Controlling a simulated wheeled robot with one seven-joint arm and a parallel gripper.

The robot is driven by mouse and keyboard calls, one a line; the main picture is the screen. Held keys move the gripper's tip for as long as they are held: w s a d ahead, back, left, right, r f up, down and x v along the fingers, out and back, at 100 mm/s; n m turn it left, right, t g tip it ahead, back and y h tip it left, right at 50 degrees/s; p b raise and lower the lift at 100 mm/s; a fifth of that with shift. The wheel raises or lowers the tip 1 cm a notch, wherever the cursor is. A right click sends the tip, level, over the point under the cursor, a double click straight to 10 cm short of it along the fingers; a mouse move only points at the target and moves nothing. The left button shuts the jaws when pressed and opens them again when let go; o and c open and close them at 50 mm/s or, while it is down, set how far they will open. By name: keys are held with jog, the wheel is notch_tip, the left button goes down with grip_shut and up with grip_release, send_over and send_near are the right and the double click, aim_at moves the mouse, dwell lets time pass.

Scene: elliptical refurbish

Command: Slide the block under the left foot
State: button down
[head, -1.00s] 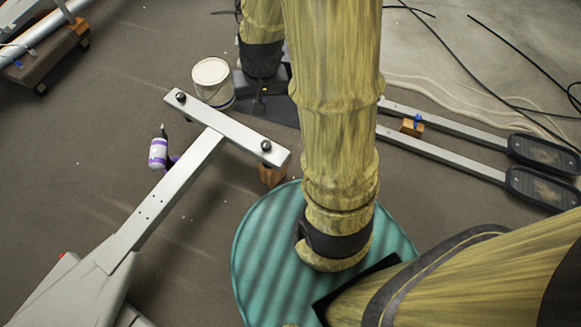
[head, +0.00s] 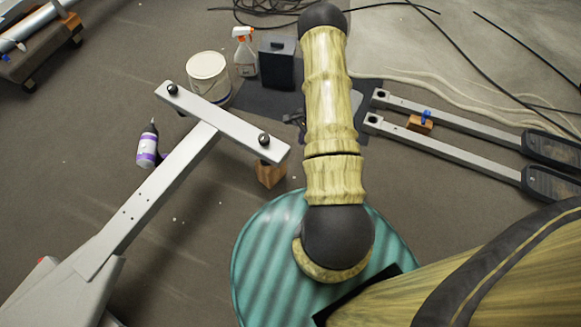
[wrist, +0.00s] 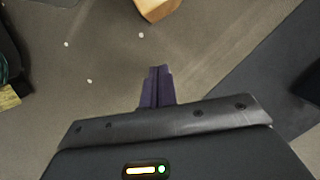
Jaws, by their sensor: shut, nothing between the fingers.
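A wooden block (head: 270,173) stands on the floor below the right end of the grey T-shaped crossbar (head: 222,122). The bar hides its top, so I cannot tell whether they touch. Black round feet show at the crossbar's left end (head: 172,90) and right end (head: 264,139). In the wrist view, a wooden block (wrist: 156,9) is cut off by the top edge. My gripper (wrist: 160,72) is shut and empty, its dark fingers pointing toward that block with bare floor between. In the head view my arm mostly hides the gripper.
A white bucket (head: 208,76), a spray bottle (head: 244,50) and a black box (head: 277,65) stand behind the crossbar. A purple-labelled bottle (head: 147,148) is left of the frame's beam. Pedal arms (head: 450,150) and another block (head: 419,123) lie right. Cables cross the back.

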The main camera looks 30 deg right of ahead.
jog(key=shift+m, duration=0.6)
jog(key=f, duration=0.2)
jog(key=s+d+f, duration=0.1)
jog(key=f, duration=0.1)
jog(key=shift+f, duration=0.1)
jog(key=b+x, duration=0.6)
jog(key=x, duration=0.4)
jog(key=shift+a+f+b, duration=0.15)
jog(key=shift+f+b, duration=0.05)
jog(key=shift+b, duration=0.1)
jog(key=a+b, duration=0.2)
jog(key=a, duration=0.1)
jog(key=shift+w+a+r, duration=0.1)
jog(key=shift+a+r, duration=0.15)
jog(key=shift+a, duration=0.25)
jog(key=shift+a, duration=0.1)
